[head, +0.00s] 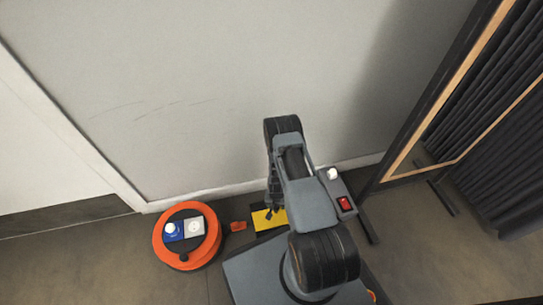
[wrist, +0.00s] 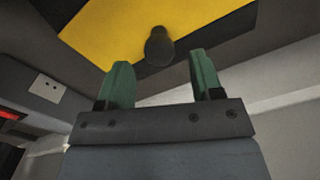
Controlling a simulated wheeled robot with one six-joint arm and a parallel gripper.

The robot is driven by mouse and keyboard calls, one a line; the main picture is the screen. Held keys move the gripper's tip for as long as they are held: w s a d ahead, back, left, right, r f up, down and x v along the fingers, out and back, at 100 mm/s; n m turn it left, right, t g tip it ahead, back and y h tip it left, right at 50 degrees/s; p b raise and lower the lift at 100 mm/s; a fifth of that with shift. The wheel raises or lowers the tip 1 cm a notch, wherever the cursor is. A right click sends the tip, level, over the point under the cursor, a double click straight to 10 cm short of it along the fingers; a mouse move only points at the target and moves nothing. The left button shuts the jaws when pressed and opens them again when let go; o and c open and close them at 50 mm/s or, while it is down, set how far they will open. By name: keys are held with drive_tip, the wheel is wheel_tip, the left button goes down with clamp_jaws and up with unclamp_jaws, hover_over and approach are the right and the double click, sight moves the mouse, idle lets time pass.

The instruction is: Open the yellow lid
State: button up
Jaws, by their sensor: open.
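The yellow lid (wrist: 125,30) fills the upper part of the wrist view, set in a dark surround, with a dark round knob (wrist: 159,46) on it. In the head view the yellow lid (head: 262,219) shows only in part, low by the wall, with my arm covering the rest. My gripper (wrist: 158,78) is open and empty, its two green fingers apart. In the wrist view the knob appears between and just beyond the fingertips. I cannot tell whether a finger touches it. The lid looks shut.
An orange cable reel (head: 160,245) with a blue and white socket face lies on the floor left of the lid. A wood-framed mirror (head: 440,90) stands at the right. The grey wall (head: 190,90) is close behind.

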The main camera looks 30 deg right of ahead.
drive_tip(key=w+r+p, duration=0.1)
drive_tip(key=r+p, duration=0.3)
drive_tip(key=r, duration=0.5)
drive_tip(key=w+r+n+p, duration=0.1)
drive_tip(key=w+r+p, duration=0.1)
drive_tip(key=r, duration=0.8)
drive_tip(key=w+r+p, duration=0.2)
drive_tip(key=r+p, duration=0.3)
drive_tip(key=r, duration=0.5)
drive_tip(key=shift+a+r+t+p, duration=0.25)
drive_tip(key=shift+a+t+p, duration=0.05)
drive_tip(key=shift+t+p, duration=0.1)
